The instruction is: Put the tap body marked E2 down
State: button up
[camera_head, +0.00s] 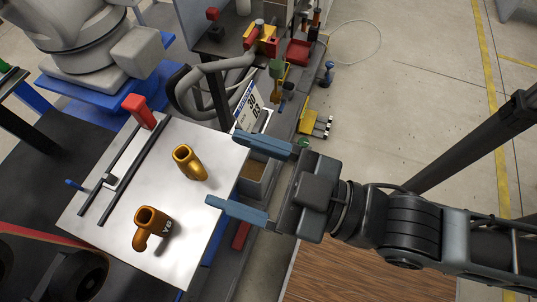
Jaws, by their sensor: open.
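Two orange-bronze tap bodies stand on a pale metal tray plate. The upper tap body (190,163) stands near the plate's middle, with its open round mouth facing up. The lower tap body (148,229) stands nearer the front edge and has a curved spout. Small pale marks show beside its right side, too small to read, so I cannot tell which one is E2. My gripper (224,168) is open and empty, its two blue fingers reaching over the right edge of the plate (110,225). Both tap bodies are apart from the fingers, to their left.
A dark rail assembly with a red block (139,110) runs along the plate's left side. A grey bin (256,172) lies partly hidden beyond the plate's right edge. Tools and a red tray (298,52) crowd the bench behind. Bare plate surrounds both tap bodies.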

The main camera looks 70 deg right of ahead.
jog(key=s+d+f+m+g, duration=0.2)
jog(key=s+d+f+g, duration=0.2)
jog(key=s, duration=0.4)
jog(key=shift+s+d+f, duration=0.4)
jog(key=shift+d+f, duration=0.4)
jog(key=shift+d, duration=0.15)
